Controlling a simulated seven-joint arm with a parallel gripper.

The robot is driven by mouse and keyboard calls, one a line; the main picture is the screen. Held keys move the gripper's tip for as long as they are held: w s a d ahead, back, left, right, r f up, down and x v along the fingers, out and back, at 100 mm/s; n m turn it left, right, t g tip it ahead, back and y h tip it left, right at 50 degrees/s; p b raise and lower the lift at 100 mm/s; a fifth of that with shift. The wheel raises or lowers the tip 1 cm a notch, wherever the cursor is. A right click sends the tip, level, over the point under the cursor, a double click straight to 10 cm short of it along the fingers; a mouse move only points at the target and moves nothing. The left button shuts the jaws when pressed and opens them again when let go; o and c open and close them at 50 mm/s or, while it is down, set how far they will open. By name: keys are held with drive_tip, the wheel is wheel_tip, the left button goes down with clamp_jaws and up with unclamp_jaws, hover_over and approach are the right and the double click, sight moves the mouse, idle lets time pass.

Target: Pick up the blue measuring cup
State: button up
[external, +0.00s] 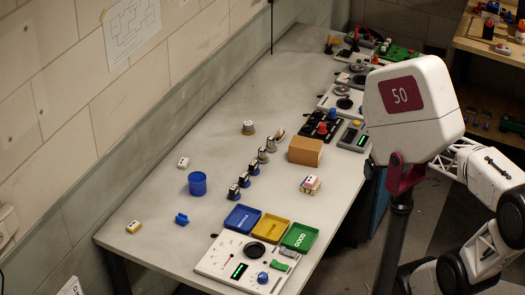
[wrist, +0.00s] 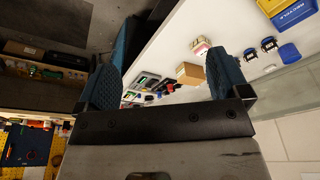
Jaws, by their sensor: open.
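The blue measuring cup (external: 197,183) stands upright on the bench in the external view, left of a row of small servos. In the wrist view a small blue shape that appears to be the cup (wrist: 289,51) is at the right, outside my fingers. My gripper (wrist: 162,78) is open, with its two blue-padded fingers wide apart and nothing between them. It is well away from the cup. I cannot make out its fingertips in the external view, where my arm is at the right.
Several servos (external: 253,167) stand right of the cup. Blue (external: 242,218), yellow (external: 272,228) and green (external: 299,237) trays lie in front, by a control panel (external: 235,262). A cardboard box (external: 305,151) sits farther right. The wall (external: 110,140) runs along the bench's left.

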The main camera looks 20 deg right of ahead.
drive_tip(key=w+a+m+g+y, duration=0.2)
drive_tip(key=w+a+m+y, duration=0.25)
drive_tip(key=w+a, duration=0.8)
drive_tip(key=m+y, duration=0.9)
drive_tip(key=m, duration=0.4)
hover_over(198, 185)
drive_tip(key=w+d, duration=0.3)
drive_tip(key=d, duration=0.1)
wheel_tip(198, 185, down, 16)
drive_tip(key=shift+r, duration=0.15)
drive_tip(key=shift+f, duration=1.7)
